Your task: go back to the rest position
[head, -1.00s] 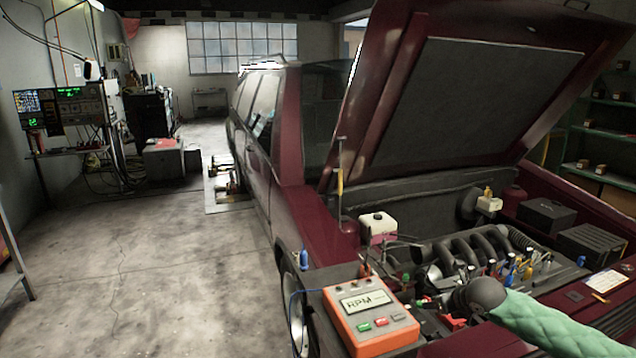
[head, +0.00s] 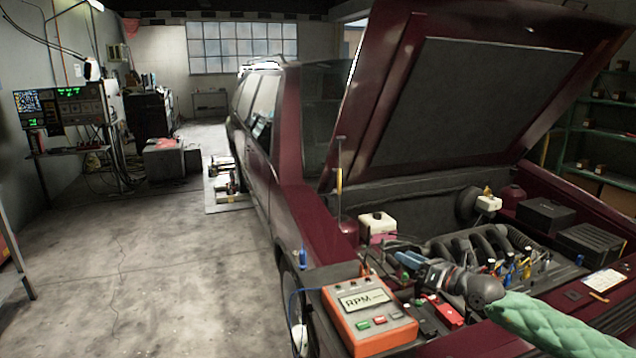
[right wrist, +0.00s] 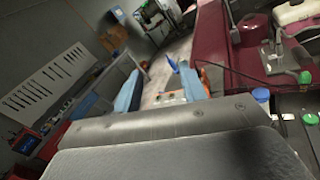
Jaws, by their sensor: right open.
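My right gripper (head: 407,261) is open above the front left part of the engine bay, its blue fingers pointing left. In the right wrist view its two blue fingers (right wrist: 161,92) stand apart, with no object seen held between them. The orange RPM meter (head: 370,314) rests on the car's front corner, below and left of the gripper in the head view. My right arm has a green padded sleeve and reaches in from the lower right. My left gripper is not in view.
The maroon car (head: 301,208) has its hood (head: 470,95) raised over the engine bay. A white-capped reservoir (head: 377,226), a red clip (head: 449,314) and several coloured connectors are near the gripper. A bench with screens (head: 62,107) stands at the left. The floor (head: 150,260) beside the car is clear.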

